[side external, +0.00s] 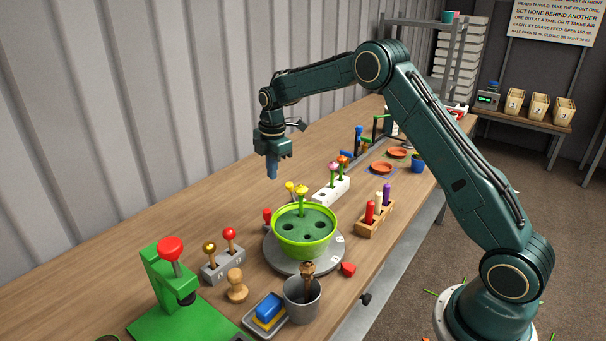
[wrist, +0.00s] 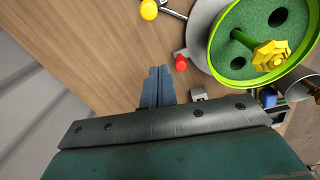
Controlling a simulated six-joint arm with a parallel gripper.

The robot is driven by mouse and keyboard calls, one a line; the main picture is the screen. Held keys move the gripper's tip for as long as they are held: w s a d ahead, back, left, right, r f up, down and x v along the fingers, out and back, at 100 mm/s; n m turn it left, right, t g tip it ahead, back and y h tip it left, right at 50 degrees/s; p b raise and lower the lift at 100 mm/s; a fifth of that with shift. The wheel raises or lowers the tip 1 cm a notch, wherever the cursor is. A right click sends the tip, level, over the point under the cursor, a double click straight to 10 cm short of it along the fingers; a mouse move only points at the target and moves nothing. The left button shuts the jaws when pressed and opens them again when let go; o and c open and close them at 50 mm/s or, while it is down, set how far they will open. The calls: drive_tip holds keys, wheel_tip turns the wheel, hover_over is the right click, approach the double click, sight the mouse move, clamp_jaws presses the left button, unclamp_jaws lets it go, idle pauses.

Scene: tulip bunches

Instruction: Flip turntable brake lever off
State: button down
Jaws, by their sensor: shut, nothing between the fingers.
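The turntable (side external: 275,257) is a grey disc on the wooden bench under a lime-green bowl (side external: 303,250). A short red-tipped lever (side external: 267,215) stands at the turntable's left edge; it looks like the brake lever. It also shows in the wrist view (wrist: 181,63), beside the disc's edge, on a small grey mount. Whether it is on or off I cannot tell. My gripper (side external: 272,176) points down above the bench, behind the bowl, well above the lever and apart from it. In the wrist view its blue fingers (wrist: 157,80) are shut together and empty, left of and below the red tip.
A yellow-knobbed lever (side external: 289,187) stands behind the bowl. The bowl holds green foam with a yellow flower (side external: 301,191). A grey block with red and gold knobs (side external: 222,264), a green press (side external: 165,290) and a grey cup (side external: 302,300) stand in front. The bench by the wall is clear.

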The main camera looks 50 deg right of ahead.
sight(292, 193)
drive_tip(key=f, duration=0.7)
drive_tip(key=shift+w+f, duration=0.25)
drive_tip(key=shift+f, duration=0.1)
drive_tip(key=shift+s+d+r, duration=0.15)
drive_tip(key=shift+d+r, duration=0.05)
drive_tip(key=shift+d, duration=0.4)
drive_tip(key=shift+s+d+r, duration=0.15)
drive_tip(key=shift+d, duration=0.5)
drive_tip(key=shift+s+d+r, duration=0.15)
drive_tip(key=shift+d+r, duration=0.05)
drive_tip(key=shift+d, duration=0.4)
